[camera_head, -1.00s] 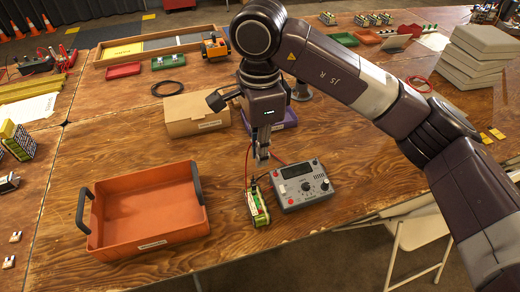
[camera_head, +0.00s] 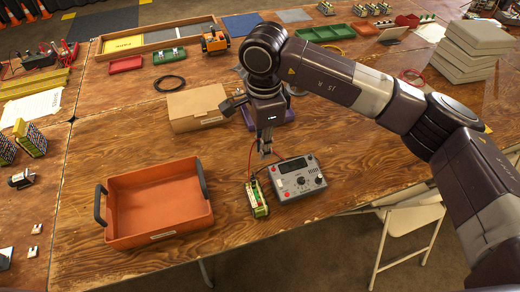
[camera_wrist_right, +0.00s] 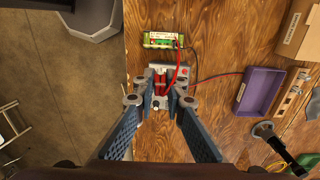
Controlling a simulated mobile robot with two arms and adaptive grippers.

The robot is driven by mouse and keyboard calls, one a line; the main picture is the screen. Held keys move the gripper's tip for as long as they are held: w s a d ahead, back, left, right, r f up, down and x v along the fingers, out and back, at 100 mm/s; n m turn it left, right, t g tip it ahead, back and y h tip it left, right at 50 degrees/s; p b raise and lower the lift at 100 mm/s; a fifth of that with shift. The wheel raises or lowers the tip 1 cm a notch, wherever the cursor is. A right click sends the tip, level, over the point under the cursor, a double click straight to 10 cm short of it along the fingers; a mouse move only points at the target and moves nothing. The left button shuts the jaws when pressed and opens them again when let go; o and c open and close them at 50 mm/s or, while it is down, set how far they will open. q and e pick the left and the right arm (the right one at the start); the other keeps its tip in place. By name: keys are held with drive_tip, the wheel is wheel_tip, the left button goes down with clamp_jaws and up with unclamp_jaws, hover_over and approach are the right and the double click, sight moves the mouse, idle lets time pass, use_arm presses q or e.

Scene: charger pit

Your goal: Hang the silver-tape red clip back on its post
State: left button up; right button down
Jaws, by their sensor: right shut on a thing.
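My right gripper (camera_head: 265,150) is above the table, just behind the charger and battery pack, pointing down. In the right wrist view its fingers (camera_wrist_right: 160,103) are closed around a red clip (camera_wrist_right: 160,84) with a red lead. Any silver tape on it is too small to make out. The grey charger (camera_head: 298,178) with dials lies right of and in front of the gripper; the fingers partly hide it in the wrist view. The green-and-white battery pack (camera_head: 257,199) stands left of the charger, also seen in the wrist view (camera_wrist_right: 160,41). Its posts are too small to tell apart. My left gripper is not in view.
An orange tray (camera_head: 158,236) with dark handles stands left of the battery pack. A cardboard box (camera_head: 197,107) and a purple bin (camera_wrist_right: 247,106) lie near the gripper. A red and a black lead run close by. The table's front edge is near the charger.

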drive_tip(key=w+d, duration=0.3)
drive_tip(key=w, duration=0.6)
drive_tip(key=f+b, duration=0.5)
drive_tip(key=f, duration=0.2)
drive_tip(key=f+b, duration=0.3)
drive_tip(key=f, duration=0.1)
drive_tip(key=shift+w+d+f+b, duration=0.2)
drive_tip(key=shift+d+f+b, duration=0.1)
drive_tip(key=shift+d, duration=0.1)
drive_tip(key=shift+f, duration=0.15)
idle(0.4)
drive_tip(key=shift+f+b, duration=2.85)
drive_tip(key=shift+f, duration=0.55)
drive_tip(key=shift+b, duration=0.3)
